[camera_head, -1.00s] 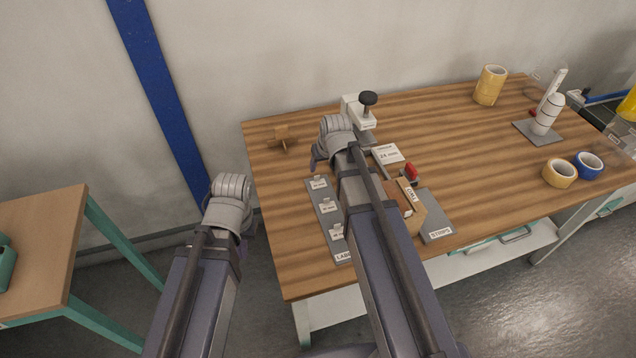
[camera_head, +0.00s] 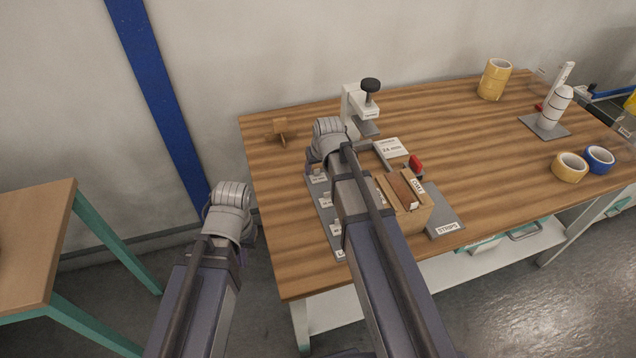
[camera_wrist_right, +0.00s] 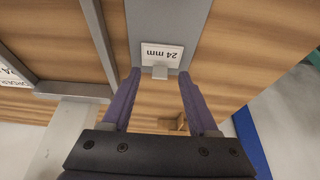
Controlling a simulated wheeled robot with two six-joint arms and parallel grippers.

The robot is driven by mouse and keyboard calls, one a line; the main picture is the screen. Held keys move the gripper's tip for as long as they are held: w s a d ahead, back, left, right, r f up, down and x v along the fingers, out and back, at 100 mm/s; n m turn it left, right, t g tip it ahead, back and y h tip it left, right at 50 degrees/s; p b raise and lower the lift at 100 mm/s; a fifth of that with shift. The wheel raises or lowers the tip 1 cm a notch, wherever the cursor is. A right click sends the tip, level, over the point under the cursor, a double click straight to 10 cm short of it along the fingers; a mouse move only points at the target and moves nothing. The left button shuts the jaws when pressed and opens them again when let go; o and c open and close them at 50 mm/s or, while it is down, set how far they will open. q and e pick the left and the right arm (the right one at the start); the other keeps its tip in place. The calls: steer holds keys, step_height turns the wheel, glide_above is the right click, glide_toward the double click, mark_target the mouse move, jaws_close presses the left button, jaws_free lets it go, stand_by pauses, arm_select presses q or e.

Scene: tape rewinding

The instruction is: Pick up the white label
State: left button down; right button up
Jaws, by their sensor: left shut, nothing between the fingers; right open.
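A small white label (camera_wrist_right: 160,73) stands at the end of a grey strip, by a flat white card marked "24 mm" (camera_wrist_right: 162,54), in the right wrist view. My right gripper (camera_wrist_right: 159,76) is open, with its purple fingers on either side of the label and apart from it. In the head view the right gripper (camera_head: 314,164) is over the far end of the grey labels strip (camera_head: 327,217), and my arm partly covers that strip. My left gripper (camera_head: 243,243) is shut and empty, left of the table; its fingertips are mostly hidden by its wrist.
A wooden box (camera_head: 413,217) and a grey strips plate (camera_head: 447,207) are right of my right arm. A white clamp-like device (camera_head: 353,105) is behind it. A wooden piece (camera_head: 281,129) stands at the back left. Tape rolls (camera_head: 570,167) lie far right.

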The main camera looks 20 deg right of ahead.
steer(key=shift+w+f, duration=0.2)
steer(key=shift+f, duration=0.25)
steer(key=shift+r, duration=0.15)
steer(key=shift+c, duration=0.2)
jaws_close()
